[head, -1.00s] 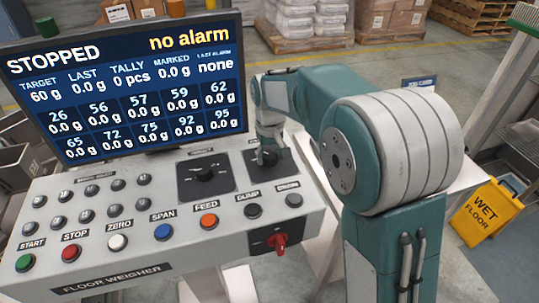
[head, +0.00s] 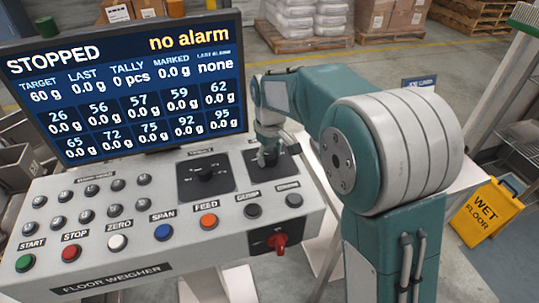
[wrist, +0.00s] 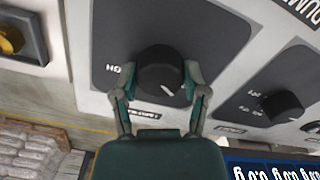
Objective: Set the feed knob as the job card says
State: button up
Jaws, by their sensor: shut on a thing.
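My gripper (wrist: 161,82) is shut on a round black knob (wrist: 160,70) on a dark plate at the console's right side. One finger lies on each side of the knob. The knob's white pointer line slants toward the lower right in the wrist view. Lettering left of it is partly covered by a finger. In the head view my gripper (head: 267,153) hides most of this knob. A second black knob (head: 205,173) sits on its own dark plate to the left; it also shows in the wrist view (wrist: 283,105). The knob names are too small to read surely.
The screen (head: 130,85) reads STOPPED, no alarm, target 60 g. A row of buttons includes the orange FEED button (head: 208,221). A red switch (head: 279,242) sits at the front right. A small sign (head: 420,82) behind my arm is unreadable. A yellow wet-floor sign (head: 487,212) stands right.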

aim_at(268, 154)
jog(key=shift+w+r, duration=0.1)
jog(key=o, duration=1.2)
jog(key=shift+a, duration=0.1)
jog(key=shift+c, duration=0.2)
notch_tip(268, 154, up, 12)
